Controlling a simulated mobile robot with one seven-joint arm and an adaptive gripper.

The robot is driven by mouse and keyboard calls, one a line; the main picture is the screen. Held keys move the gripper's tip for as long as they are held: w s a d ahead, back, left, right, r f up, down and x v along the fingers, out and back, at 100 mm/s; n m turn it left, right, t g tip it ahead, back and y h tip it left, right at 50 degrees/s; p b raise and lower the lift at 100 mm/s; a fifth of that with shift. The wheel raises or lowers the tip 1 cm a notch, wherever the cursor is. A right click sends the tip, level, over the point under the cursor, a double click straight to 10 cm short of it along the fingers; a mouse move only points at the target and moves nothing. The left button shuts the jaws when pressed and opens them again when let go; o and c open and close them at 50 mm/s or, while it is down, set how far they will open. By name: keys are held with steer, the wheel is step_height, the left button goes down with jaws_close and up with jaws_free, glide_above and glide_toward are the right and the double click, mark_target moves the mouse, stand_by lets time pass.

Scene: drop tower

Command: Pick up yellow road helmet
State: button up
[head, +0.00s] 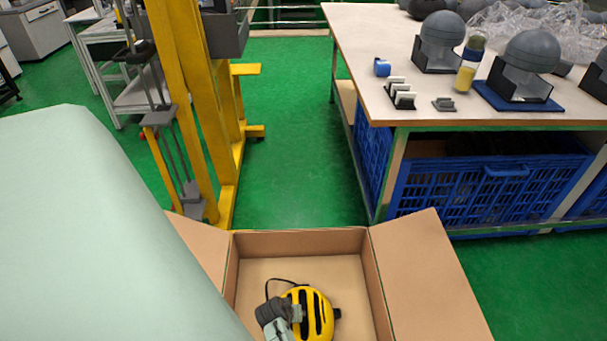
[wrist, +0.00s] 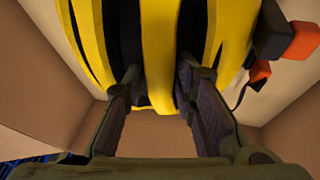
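The yellow road helmet (head: 318,314) with black vent slots lies in an open cardboard box (head: 301,242) at the bottom of the head view. My gripper (head: 296,314) is down inside the box at the left side of the helmet. In the wrist view the helmet (wrist: 158,55) fills the upper middle. My gripper's two fingers (wrist: 157,85) are spread apart, with their tips reaching into the dark vents on either side of a yellow rib. I cannot tell whether the tips touch the rib. A black and orange strap piece (wrist: 283,45) shows at the right.
The box flaps (head: 430,275) stand folded outward. A yellow lift frame (head: 200,110) stands at the left behind the box. A workbench (head: 375,50) at the right holds grey headforms, with blue crates (head: 490,185) below. Green floor (head: 295,130) is clear between them.

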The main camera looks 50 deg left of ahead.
steer(key=shift+c, duration=0.5)
jaws_close()
